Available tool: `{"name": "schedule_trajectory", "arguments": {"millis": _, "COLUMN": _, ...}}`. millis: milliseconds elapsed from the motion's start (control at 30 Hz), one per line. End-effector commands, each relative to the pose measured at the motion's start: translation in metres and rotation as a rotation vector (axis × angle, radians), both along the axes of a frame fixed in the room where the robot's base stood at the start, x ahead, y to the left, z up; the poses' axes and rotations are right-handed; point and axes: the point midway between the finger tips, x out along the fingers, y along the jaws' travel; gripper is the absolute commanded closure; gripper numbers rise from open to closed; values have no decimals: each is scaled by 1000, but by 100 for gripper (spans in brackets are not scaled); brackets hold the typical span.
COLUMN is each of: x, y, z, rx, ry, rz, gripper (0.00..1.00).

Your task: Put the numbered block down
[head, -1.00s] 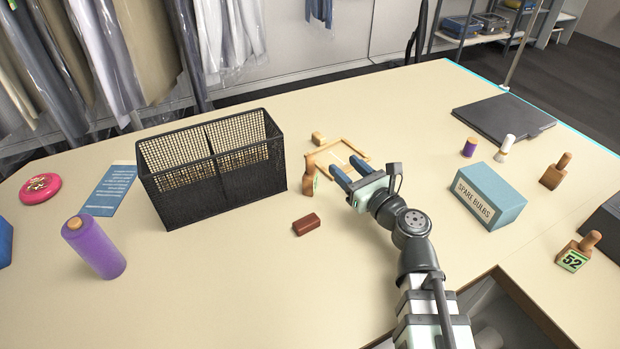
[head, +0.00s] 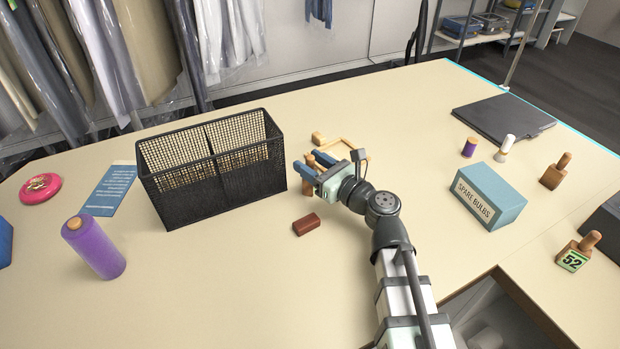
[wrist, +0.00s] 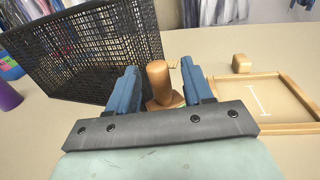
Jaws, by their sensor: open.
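A wooden block with an upright peg handle (head: 310,160) stands on the table beside the basket; my gripper hides most of it in the head view. No number shows on it. In the wrist view its rounded handle (wrist: 158,80) stands between my two blue fingers. My gripper (head: 305,166) is open, one finger on each side of the handle, with a gap visible on both sides. A shallow wooden frame (wrist: 275,128) with a white mark inside lies to the right in the wrist view. Another handled block (head: 575,256), showing 52, stands at the right.
The black mesh basket (head: 215,190) stands close left of my gripper. A brown block (head: 306,224) lies in front, and a small wooden piece (head: 319,138) behind. The blue spare bulbs box (head: 490,197) and another handled block (head: 555,171) stand right. The front middle is clear.

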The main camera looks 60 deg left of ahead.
Motion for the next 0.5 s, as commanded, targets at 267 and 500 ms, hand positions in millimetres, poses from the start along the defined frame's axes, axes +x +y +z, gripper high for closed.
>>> {"name": "schedule_trajectory", "arguments": {"millis": 267, "x": -3, "y": 7, "z": 0, "rx": 0, "ry": 0, "rz": -1, "gripper": 49}}
{"name": "schedule_trajectory", "arguments": {"millis": 500, "x": -2, "y": 7, "z": 0, "rx": 0, "ry": 0, "rz": -1, "gripper": 68}}
